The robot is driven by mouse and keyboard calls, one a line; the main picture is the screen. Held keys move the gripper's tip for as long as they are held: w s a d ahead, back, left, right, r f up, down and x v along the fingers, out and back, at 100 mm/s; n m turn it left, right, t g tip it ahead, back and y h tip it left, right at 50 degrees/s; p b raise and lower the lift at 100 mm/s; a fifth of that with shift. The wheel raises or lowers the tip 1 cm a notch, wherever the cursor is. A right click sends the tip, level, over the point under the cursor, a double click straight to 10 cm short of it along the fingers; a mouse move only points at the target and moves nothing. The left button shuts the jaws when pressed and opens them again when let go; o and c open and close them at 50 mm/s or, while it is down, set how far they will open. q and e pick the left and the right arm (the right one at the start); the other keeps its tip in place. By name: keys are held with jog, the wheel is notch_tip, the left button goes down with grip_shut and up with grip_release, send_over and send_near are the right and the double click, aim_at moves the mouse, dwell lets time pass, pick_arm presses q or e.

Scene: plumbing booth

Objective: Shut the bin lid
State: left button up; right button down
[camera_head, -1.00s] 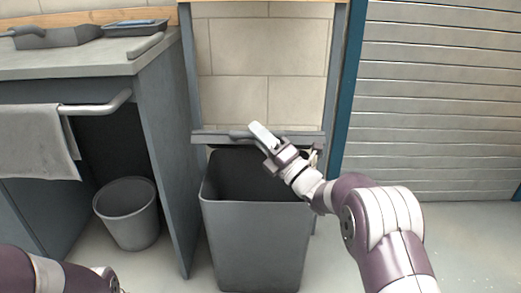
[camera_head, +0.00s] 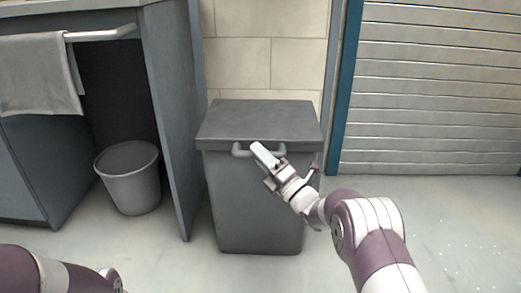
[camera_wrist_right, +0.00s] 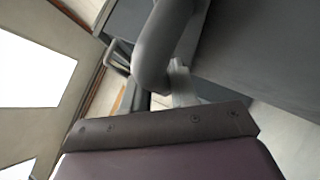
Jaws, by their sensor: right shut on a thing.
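The grey bin (camera_head: 252,205) stands on the floor in the middle of the head view. Its flat lid (camera_head: 260,120) lies down over the top and covers the opening. My right gripper (camera_head: 266,155) is at the front edge of the lid, shut on the lid handle (camera_head: 241,152). The handle also shows close up as a grey curved bar in the right wrist view (camera_wrist_right: 160,50). The gripper hides part of the handle. Part of my left arm shows at the bottom left, but its gripper is out of view.
A counter (camera_head: 70,19) with a hanging towel (camera_head: 40,75) stands at left, its side panel close beside the bin. A small round bin (camera_head: 133,190) is under it. A slatted shutter (camera_head: 435,90) is at right. The floor at right is clear.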

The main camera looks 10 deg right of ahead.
jog(key=shift+f, duration=0.4)
jog(key=shift+f, duration=0.1)
jog(key=c, duration=1)
grip_release()
jog(key=shift+f, duration=0.15)
jog(key=shift+d+r, duration=0.15)
jog(key=shift+r, duration=0.05)
jog(key=p+v, duration=0.6)
jog(key=v, duration=0.6)
jog(key=shift+s+f+p, duration=0.25)
jog(key=shift+p, duration=0.05)
